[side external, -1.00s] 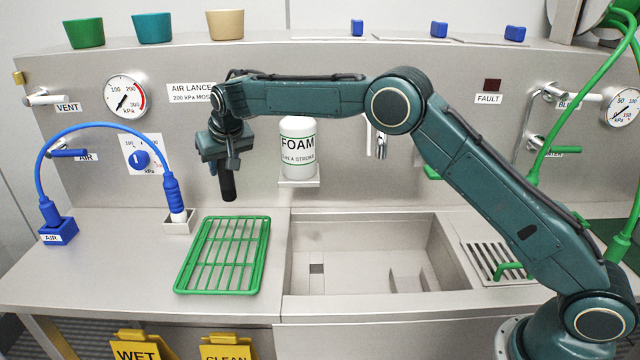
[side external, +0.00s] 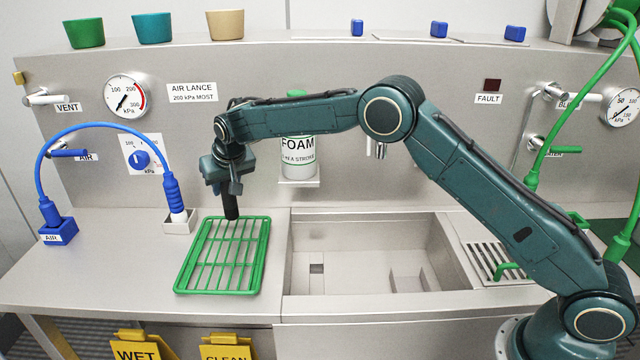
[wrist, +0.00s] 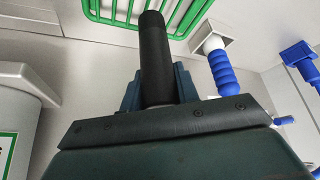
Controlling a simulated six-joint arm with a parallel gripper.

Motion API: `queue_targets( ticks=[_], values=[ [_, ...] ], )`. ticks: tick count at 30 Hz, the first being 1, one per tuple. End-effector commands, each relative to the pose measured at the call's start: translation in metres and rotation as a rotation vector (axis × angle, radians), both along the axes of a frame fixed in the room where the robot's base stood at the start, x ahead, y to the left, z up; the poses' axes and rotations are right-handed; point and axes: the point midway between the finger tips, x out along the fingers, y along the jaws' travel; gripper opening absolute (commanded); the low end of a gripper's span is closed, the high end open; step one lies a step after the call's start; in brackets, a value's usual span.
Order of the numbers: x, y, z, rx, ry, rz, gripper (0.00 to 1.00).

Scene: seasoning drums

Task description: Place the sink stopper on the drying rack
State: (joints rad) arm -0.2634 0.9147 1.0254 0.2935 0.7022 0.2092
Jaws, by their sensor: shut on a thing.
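The sink stopper is a black cylinder (side external: 230,205) hanging upright below my gripper (side external: 225,180). My gripper is shut on its upper part. In the wrist view the stopper (wrist: 155,55) sticks out from between the jaws (wrist: 155,88). The drying rack is a green wire grid (side external: 222,256) lying on the counter left of the sink. The stopper's lower end is over the rack's far edge in the side view; I cannot tell whether it touches. The rack also shows at the top of the wrist view (wrist: 140,18).
A blue air lance (side external: 174,192) stands in a small holder (side external: 179,227) just left of the rack. The foam bottle (side external: 299,158) sits on a wall shelf to the right. The sink basin (side external: 350,262) is empty. The rack is bare apart from the stopper's end over it.

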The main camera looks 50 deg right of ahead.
Motion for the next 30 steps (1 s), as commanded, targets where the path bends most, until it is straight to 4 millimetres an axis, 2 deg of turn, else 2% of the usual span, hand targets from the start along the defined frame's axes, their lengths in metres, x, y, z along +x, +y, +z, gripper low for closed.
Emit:
queue_targets(
  ticks=[7, 20, 21, 24, 30],
  values=[
    [0.0, 0.0, -0.025, 0.0, 0.0, -0.001, 0.06],
    [0.0, 0.0, -0.029, 0.0, 0.0, -0.001, 0.06],
    [0.0, 0.0, -0.03, 0.0, 0.0, -0.001, 0.33],
    [0.0, 0.0, -0.029, 0.0, 0.0, -0.001, 0.52],
    [0.0, 0.0, -0.029, 0.0, 0.0, -0.001, 0.53]
  ],
)
